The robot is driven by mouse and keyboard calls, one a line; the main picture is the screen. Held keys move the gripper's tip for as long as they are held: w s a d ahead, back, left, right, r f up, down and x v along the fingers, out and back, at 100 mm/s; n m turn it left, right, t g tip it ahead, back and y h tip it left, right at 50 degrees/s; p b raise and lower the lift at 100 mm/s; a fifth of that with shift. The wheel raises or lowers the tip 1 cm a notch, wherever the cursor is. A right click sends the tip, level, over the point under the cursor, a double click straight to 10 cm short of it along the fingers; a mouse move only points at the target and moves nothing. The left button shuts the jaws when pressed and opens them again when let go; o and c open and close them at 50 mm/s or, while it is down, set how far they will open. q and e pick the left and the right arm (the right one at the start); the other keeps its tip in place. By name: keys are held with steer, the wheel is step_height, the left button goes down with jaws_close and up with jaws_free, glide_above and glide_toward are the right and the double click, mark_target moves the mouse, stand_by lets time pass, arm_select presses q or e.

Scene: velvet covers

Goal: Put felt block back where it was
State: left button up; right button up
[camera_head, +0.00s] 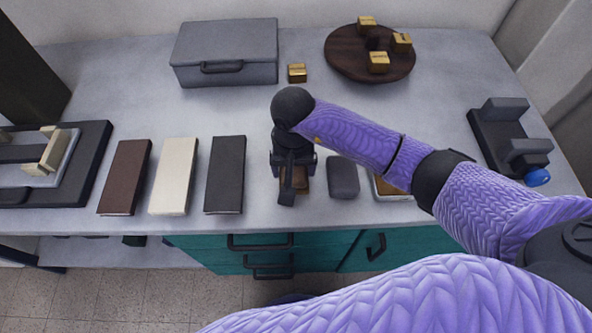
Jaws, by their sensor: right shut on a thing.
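A dark grey block with rounded corners (343,178), which looks like the felt block, lies flat near the table's front edge. My right gripper (293,172) points down just left of it and is apart from it. The right gripper is shut on a small brown thing (304,184), mostly hidden under the fingers. I cannot tell whether that thing touches the table. My left gripper is not in view.
Brown (124,178), cream (174,177) and dark (225,176) books lie left of the gripper. A grey case (225,52), a small gold block (297,73) and a round wooden tray (345,62) stand behind. A black holder (497,140) is at right.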

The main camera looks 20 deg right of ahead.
steer(key=shift+f, duration=0.95)
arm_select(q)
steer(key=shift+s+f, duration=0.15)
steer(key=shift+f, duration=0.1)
arm_select(e)
steer(key=shift+r, duration=0.1)
steer(key=shift+f, duration=0.2)
steer(key=o, duration=0.9)
steer(key=shift+c, duration=0.2)
steer(key=shift+r, duration=0.25)
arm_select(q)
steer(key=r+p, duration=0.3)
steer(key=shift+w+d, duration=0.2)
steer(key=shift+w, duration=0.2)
arm_select(e)
step_height(320, 180, up, 12)
